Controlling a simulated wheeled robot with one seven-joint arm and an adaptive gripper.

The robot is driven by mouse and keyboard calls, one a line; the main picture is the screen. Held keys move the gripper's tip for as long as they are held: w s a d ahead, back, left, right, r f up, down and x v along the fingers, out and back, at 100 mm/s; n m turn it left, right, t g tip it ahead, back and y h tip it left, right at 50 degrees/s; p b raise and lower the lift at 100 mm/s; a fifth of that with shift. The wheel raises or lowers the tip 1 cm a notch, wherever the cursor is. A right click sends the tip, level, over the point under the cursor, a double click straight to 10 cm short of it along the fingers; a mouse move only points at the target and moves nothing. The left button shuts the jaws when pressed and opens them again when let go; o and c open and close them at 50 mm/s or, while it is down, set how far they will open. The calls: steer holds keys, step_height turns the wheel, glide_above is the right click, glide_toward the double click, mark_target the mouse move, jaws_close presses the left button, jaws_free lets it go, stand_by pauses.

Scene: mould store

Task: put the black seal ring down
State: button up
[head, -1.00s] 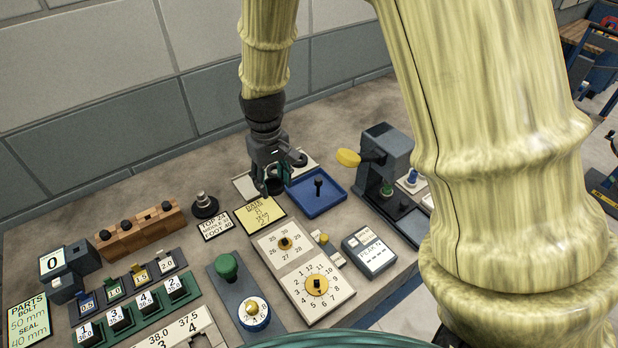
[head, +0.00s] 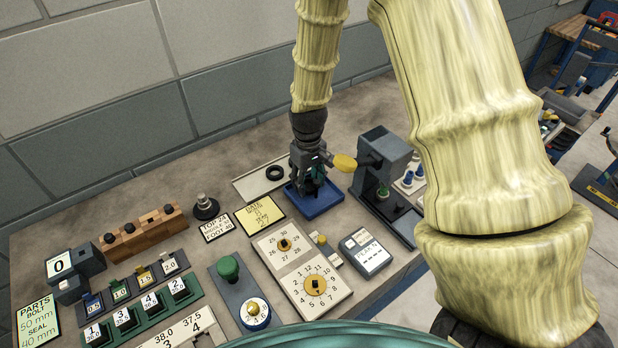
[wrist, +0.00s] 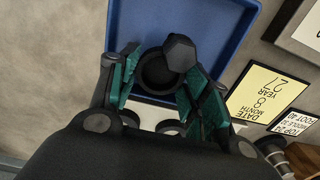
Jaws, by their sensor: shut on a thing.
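My gripper (head: 315,190) is low over the blue tray (head: 328,207), its teal-padded fingers pointing down. In the wrist view, the fingers are shut on a black seal ring (wrist: 147,76), one finger on each side. A dark post with a faceted head (wrist: 180,52) rises at the ring and covers part of its edge. I cannot tell whether the ring is around the post or beside it. The blue tray fills the top of the wrist view. In the head view the gripper hides the post and the held ring.
Another black ring (head: 275,173) lies on the pale plate (head: 248,187) left of the tray. A grey press-like device (head: 385,150) with a yellow knob (head: 345,163) stands close on the right. The yellow date card (head: 260,214) and dial panels lie in front.

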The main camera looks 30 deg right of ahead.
steer(key=shift+w+d+f, duration=0.1)
steer(key=shift+d+f, duration=0.05)
steer(key=shift+d, duration=0.05)
steer(key=shift+a, duration=0.1)
steer(key=shift+f, duration=0.1)
steer(key=o, duration=0.9)
steer(key=shift+r+b, duration=1.55)
steer(key=shift+r, duration=4.6)
